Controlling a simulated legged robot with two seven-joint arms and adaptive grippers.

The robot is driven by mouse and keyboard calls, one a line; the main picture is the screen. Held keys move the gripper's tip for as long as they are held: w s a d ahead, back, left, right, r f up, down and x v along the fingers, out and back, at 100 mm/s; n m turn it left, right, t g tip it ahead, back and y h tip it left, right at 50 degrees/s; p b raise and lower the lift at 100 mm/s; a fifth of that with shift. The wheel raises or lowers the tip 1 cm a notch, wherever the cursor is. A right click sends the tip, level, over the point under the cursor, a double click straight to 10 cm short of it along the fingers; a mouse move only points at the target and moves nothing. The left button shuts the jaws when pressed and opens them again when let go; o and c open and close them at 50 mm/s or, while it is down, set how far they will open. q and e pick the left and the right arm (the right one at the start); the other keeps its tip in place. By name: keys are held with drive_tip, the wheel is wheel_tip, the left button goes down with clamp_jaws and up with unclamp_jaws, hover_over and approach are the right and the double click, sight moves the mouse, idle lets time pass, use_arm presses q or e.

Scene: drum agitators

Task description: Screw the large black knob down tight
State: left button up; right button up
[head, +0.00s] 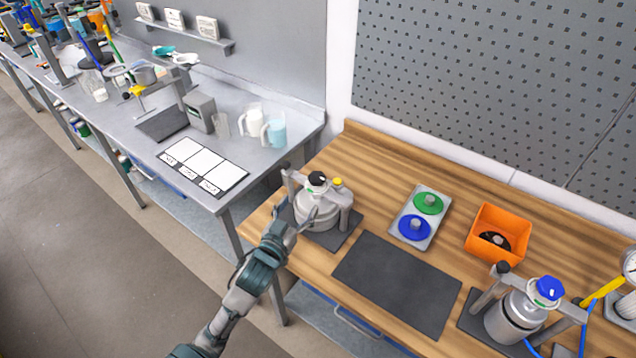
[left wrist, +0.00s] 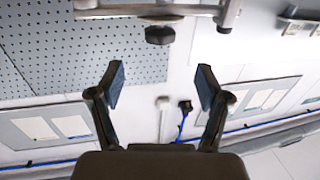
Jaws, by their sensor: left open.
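The large black knob (head: 317,179) sits on top of the clamp bar over a grey metal drum (head: 318,208) on the wooden bench. It also shows in the left wrist view (left wrist: 160,35), above the space between the fingers and apart from them. My left gripper (head: 299,217) is open and empty at the near left side of the drum. In the left wrist view its two spread fingers (left wrist: 159,86) have nothing between them. My right gripper is in neither view.
A dark mat (head: 397,283) lies right of the drum. Behind it are a tray with green and blue discs (head: 443,219) and an orange bin (head: 499,221). A second clamped drum with a blue knob (head: 548,289) stands at the right. A metal table (head: 140,140) is at the left.

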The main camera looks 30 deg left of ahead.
sight(310, 182)
use_arm(q)
drive_tip(key=w, duration=0.4)
drive_tip(key=w+a, duration=0.1)
drive_tip(key=w, duration=0.6)
drive_tip(key=shift+w+a, duration=0.3)
drive_tip(key=shift+a, duration=0.05)
drive_tip(key=c, duration=1.2)
drive_tip(key=m+h+p, duration=0.1)
drive_tip(key=h, duration=0.1)
drive_tip(key=m+h+p, duration=0.2)
drive_tip(key=h, duration=0.1)
drive_tip(key=shift+r+m, duration=0.15)
drive_tip(key=shift+m, duration=0.15)
drive_tip(key=shift+m+h+p, duration=0.3)
drive_tip(key=shift+m+h, duration=0.3)
drive_tip(key=shift+h, duration=0.7)
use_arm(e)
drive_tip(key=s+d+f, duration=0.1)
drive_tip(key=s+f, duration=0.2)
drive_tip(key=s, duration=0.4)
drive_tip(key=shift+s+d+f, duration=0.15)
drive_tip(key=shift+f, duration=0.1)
